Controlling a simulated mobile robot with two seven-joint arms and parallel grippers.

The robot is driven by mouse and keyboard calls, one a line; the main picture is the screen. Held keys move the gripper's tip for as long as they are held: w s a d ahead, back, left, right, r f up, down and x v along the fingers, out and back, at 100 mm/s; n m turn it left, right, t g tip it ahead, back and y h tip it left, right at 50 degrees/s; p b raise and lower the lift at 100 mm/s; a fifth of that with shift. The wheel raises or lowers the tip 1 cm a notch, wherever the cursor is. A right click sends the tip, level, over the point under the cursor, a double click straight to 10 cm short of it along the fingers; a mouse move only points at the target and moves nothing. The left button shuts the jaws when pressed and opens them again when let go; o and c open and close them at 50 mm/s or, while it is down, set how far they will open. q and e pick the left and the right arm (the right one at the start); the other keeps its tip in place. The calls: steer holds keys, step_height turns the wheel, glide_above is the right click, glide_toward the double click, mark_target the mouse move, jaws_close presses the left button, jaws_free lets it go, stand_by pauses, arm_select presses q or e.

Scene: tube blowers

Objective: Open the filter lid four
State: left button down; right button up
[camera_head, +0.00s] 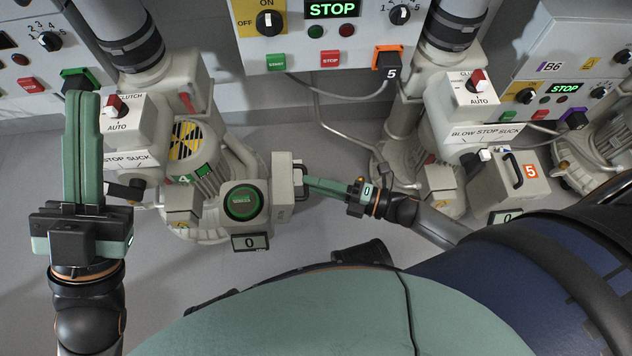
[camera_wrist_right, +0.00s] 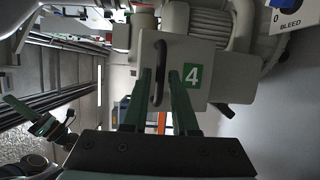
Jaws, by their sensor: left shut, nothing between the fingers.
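The filter lid four (camera_head: 284,187) stands swung up on the right side of its filter box, seen nearly edge-on in the head view. The open box shows a round green filter (camera_head: 243,202) in a dark ring. In the right wrist view the lid's outer face (camera_wrist_right: 199,98) shows a black handle (camera_wrist_right: 158,60) and a green 4 label. My right gripper (camera_head: 308,184) is open, its fingers either side of the handle with visible gaps; it also shows in the right wrist view (camera_wrist_right: 161,75). My left gripper (camera_head: 82,98) is shut and empty at the left, fingers pointing up the picture.
Blower 4's clutch box (camera_head: 132,120) and motor stand beside my left gripper. At the right is filter box five (camera_head: 510,180), its handled lid closed. A control panel (camera_head: 330,50) is at the top, with cables below it. Grey floor (camera_head: 335,228) is clear right of box four.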

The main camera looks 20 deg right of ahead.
jaws_close()
stand_by(1.1)
